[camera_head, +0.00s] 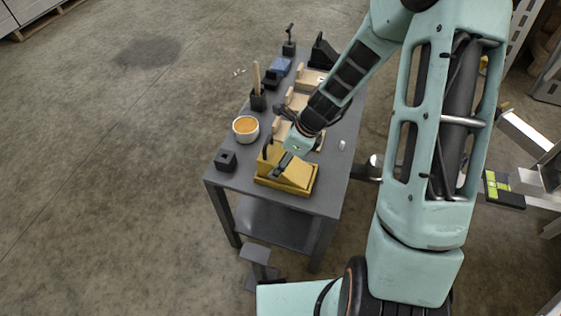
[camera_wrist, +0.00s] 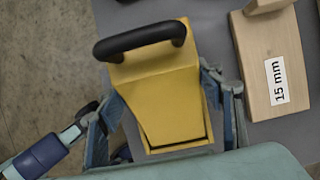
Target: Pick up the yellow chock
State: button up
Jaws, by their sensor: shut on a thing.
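The yellow chock (camera_head: 296,176) is at the near end of the grey table (camera_head: 330,190), with a wider yellow base low around it. In the wrist view the chock (camera_wrist: 160,95) fills the middle, with a black handle (camera_wrist: 139,40) arching over its far end. My gripper (camera_head: 283,162) reaches down over the chock in the head view. In the wrist view its blue-grey fingers stand on the left and right sides of the chock, and my gripper (camera_wrist: 163,93) is shut on it. I cannot tell whether the chock is raised off the table.
A white cup (camera_head: 246,130) with orange contents and a black block (camera_head: 226,161) stand left of the chock. Wooden blocks, one labelled "15 mm" (camera_wrist: 277,82), lie behind and to its right. A black holder (camera_head: 258,99) with a stick stands farther back. Floor left of the table is clear.

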jog(key=s+r+b, duration=0.2)
jog(key=s+r, duration=0.9)
jog(key=s, duration=0.2)
jog(key=shift+s+r, duration=0.2)
jog(key=shift+s, duration=0.15)
jog(key=shift+d+r, duration=0.1)
